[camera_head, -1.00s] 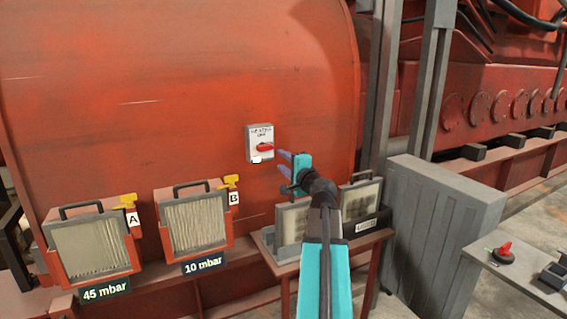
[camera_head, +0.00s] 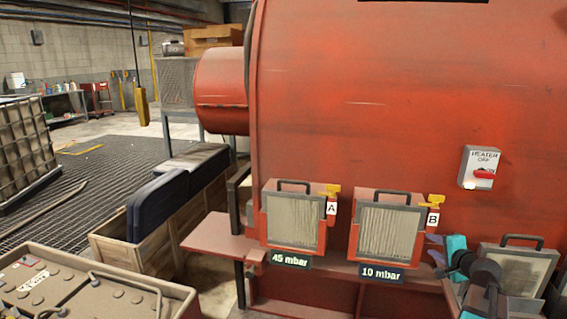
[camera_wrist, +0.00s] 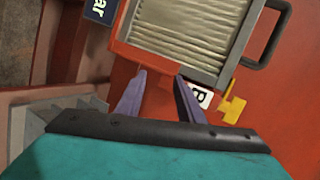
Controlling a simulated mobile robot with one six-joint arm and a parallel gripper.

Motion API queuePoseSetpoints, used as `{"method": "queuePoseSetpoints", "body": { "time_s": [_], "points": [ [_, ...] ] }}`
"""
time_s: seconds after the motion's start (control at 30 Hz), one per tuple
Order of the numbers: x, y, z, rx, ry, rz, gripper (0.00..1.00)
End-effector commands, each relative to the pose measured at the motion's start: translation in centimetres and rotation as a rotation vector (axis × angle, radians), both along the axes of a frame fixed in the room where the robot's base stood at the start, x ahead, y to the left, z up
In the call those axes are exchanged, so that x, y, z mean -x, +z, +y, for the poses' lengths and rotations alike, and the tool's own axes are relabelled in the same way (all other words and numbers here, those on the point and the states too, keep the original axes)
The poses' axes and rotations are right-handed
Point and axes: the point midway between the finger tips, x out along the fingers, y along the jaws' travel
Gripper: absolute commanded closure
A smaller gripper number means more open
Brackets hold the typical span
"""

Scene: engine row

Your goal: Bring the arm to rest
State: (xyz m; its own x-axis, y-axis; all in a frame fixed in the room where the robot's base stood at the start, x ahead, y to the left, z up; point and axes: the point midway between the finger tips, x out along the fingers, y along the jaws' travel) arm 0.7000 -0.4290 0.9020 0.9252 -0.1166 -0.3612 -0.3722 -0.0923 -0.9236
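My gripper (camera_head: 435,248) shows at the lower right of the head view, just right of the filter cassette marked B (camera_head: 388,228). In the wrist view, its two purple fingers (camera_wrist: 160,76) stand apart with nothing between them. They point toward the lower end of that pleated cassette (camera_wrist: 188,35) and its B tag (camera_wrist: 200,96). Whether they touch anything cannot be told. My arm runs down to the lower edge of the head view.
The heater switch (camera_head: 480,167) with a red knob is on the red housing above. Cassette A (camera_head: 293,220) stands to the left, over a 45 mbar plate (camera_head: 290,260). A loose filter (camera_head: 520,268) stands right of my arm. A wooden crate (camera_head: 128,250) is at left.

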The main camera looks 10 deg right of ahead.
Motion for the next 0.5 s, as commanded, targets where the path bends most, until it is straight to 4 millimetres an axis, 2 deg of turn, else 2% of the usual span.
{"method": "queuePoseSetpoints", "body": {
  "time_s": [0.03, 0.23, 0.5],
  "points": [
    [-0.4, -2.2, 1.8, 0.003, 0.034, 0.039, 0.66],
    [-1.1, -10.0, 8.1, 0.033, 0.167, 0.187, 0.66],
    [0.4, -20.2, 16.9, 0.083, 0.364, 0.387, 0.66]
  ]
}}
